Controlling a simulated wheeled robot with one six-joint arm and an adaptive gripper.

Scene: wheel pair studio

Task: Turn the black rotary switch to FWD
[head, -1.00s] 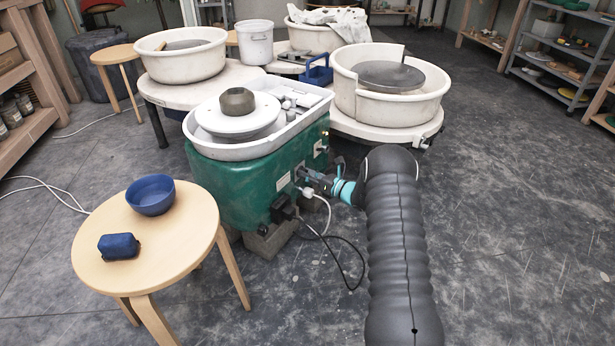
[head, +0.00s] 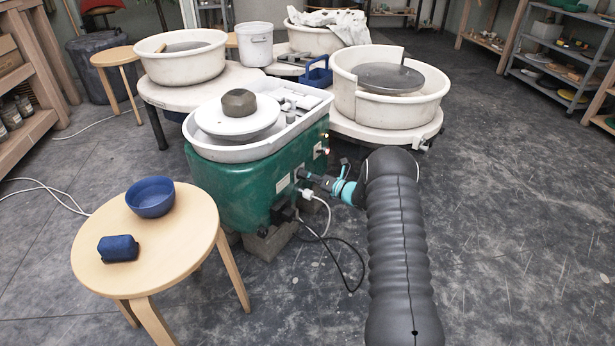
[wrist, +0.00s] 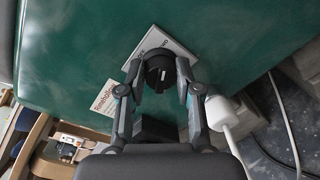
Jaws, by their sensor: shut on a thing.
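The black rotary switch (wrist: 159,74) is a round knob with a short white mark, on the side of the green wheel housing (wrist: 75,45). A pale label plate (wrist: 176,50) lies behind it, its lettering partly covered and too small to read surely. My gripper (wrist: 160,70) has a finger on each side of the knob and is shut on it. In the head view my gripper (head: 304,176) reaches the right-hand face of the green pottery wheel (head: 235,185); the switch is hidden there.
A white plug (wrist: 222,112) with its cable sits close right of the fingers. A stool (head: 185,232) holds a blue bowl (head: 150,198) and a blue block (head: 118,248). More wheels with pale basins (head: 415,108) stand behind. Floor at right is clear.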

